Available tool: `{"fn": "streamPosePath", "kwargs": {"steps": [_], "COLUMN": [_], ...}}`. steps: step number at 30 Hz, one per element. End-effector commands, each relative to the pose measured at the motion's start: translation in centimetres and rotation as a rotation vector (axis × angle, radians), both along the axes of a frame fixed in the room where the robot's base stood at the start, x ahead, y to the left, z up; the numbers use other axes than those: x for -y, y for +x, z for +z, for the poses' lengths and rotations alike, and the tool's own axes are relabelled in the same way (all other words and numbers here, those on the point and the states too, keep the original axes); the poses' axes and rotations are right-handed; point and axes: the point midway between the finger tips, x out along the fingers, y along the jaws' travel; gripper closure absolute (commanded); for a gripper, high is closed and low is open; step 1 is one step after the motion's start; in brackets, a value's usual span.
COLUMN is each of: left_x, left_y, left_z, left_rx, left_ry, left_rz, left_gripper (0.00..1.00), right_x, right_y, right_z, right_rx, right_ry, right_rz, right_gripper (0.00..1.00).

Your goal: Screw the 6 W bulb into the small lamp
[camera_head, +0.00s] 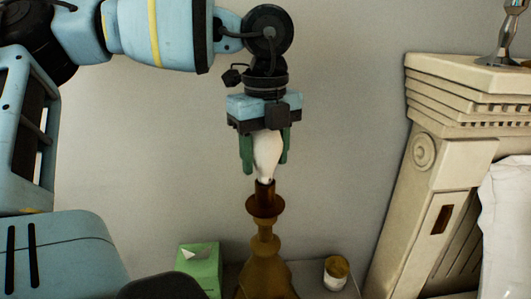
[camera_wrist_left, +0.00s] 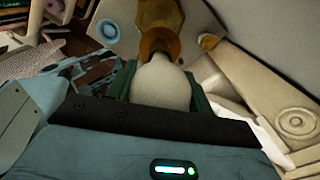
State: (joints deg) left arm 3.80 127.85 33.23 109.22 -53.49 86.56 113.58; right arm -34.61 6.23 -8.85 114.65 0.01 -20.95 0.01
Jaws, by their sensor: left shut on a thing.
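My left gripper (camera_head: 264,160) points down and is shut on a white bulb (camera_head: 268,150), with a green finger on each side of it. The bulb's narrow end points down at the socket on top of the small brown lamp (camera_head: 265,265). The bulb's lower end meets or sits just over the socket; I cannot tell how far in it is. In the left wrist view the bulb (camera_wrist_left: 161,82) lies between the green fingers, in line with the lamp's brown top (camera_wrist_left: 160,42). No wattage mark is readable. My right gripper is not in view.
A green tissue box (camera_head: 200,268) stands left of the lamp, and a small jar with a yellowish lid (camera_head: 336,272) stands right of it. A carved cream bedpost (camera_head: 415,190) and white bedding (camera_head: 508,220) are at the right. A plain wall is behind.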

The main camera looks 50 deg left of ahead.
Motion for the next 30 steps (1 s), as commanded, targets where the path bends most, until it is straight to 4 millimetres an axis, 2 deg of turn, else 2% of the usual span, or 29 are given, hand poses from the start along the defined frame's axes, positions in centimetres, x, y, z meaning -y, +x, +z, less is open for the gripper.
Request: {"fn": "streamPosePath", "kwargs": {"steps": [9,21,30], "left_x": [0.0,0.0,0.0], "left_y": [0.0,0.0,0.0], "left_z": [0.0,0.0,-0.1], "left_rx": [0.001,0.001,0.0], "left_ry": [0.0,0.0,0.0], "left_rz": [-0.258,-0.304,-0.554], "left_gripper": [0.71,0.71,0.71], "right_x": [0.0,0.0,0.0], "right_y": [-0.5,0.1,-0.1], "right_z": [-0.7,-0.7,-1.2], "right_rx": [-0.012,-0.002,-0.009], "right_ry": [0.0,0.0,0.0], "right_rz": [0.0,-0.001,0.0], "right_gripper": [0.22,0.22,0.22]}}
